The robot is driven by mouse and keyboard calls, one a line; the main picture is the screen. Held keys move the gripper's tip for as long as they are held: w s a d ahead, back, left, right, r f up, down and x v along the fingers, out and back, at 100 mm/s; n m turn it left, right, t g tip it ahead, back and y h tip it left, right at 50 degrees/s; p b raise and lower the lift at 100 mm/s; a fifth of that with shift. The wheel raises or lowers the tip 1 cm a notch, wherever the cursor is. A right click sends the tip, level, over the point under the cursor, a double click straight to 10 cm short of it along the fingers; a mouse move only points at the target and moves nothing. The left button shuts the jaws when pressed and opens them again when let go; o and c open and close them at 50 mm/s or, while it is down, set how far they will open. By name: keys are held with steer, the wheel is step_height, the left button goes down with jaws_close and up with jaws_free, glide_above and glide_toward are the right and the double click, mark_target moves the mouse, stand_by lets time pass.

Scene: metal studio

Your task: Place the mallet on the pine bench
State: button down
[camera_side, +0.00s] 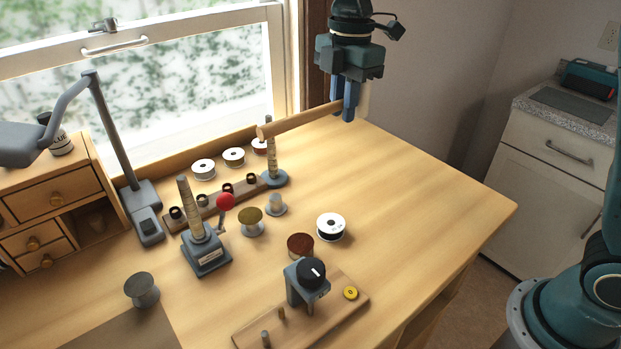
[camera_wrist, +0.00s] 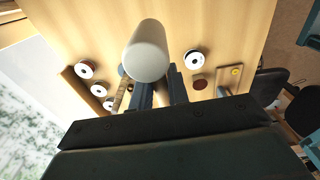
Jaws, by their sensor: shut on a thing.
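My gripper (camera_side: 349,98) is shut on the mallet and holds it in the air over the back right part of the pine bench (camera_side: 420,190). The mallet's light brown wooden handle (camera_side: 300,119) points left, near level. A pale piece, which looks like its head (camera_side: 363,98), shows beside the right side of the fingers. In the wrist view the pale, rounded head (camera_wrist: 147,50) stands in front of my gripper (camera_wrist: 160,95) and hides part of the bench. The mallet does not touch the bench.
A grey post stand (camera_side: 275,178) is below the handle's left end. White spools (camera_side: 203,168) stand by the window. A black-and-white spool (camera_side: 330,226), a red-knobbed winder (camera_side: 203,250) and a board with a black dial (camera_side: 310,272) are further forward. The bench's right side is clear.

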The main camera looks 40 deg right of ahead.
mark_target(337, 192)
step_height(337, 192, down, 16)
steer(key=shift+r, duration=0.15)
stand_by(0.7)
steer(key=c, duration=1.3)
jaws_free()
steer(key=shift+c, duration=0.2)
step_height(337, 192, up, 12)
steer(key=shift+d, duration=0.3)
steer(key=shift+r, duration=0.1)
